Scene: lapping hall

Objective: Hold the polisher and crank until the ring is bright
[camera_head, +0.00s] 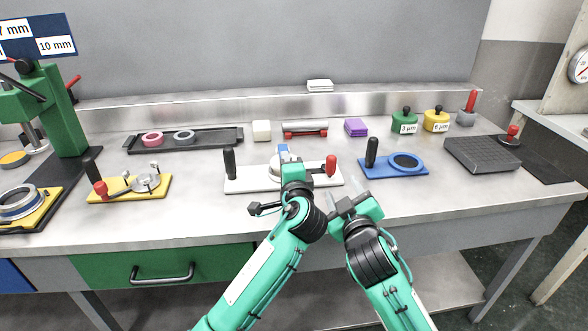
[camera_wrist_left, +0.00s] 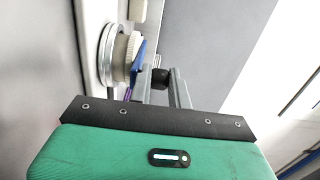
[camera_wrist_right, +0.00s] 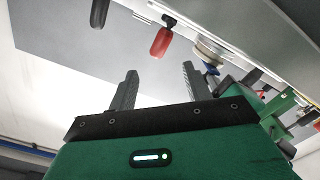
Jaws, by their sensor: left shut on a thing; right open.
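A white base plate (camera_head: 245,184) stands on the bench. It carries a black upright handle (camera_head: 230,163), a round metal and pale disc (camera_wrist_left: 119,55) in the middle and a red crank handle (camera_head: 331,166) at right. A blue piece (camera_head: 283,148), likely the polisher, sits at the disc; it also shows in the left wrist view (camera_wrist_left: 138,62). My left gripper (camera_head: 289,160) is shut on a black knob (camera_wrist_left: 160,78) beside the blue piece and hides part of the disc. My right gripper (camera_head: 348,194) is open and empty, in front of the red crank handle, apart from it. The ring's brightness cannot be told.
A blue plate (camera_head: 415,170) with a ring and black handle stands right of the white base. A yellow clamp plate (camera_head: 115,192) and a green press (camera_head: 55,110) stand at left. A black tray (camera_head: 215,135) and several small items line the back. A dark slab (camera_head: 480,153) lies at right.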

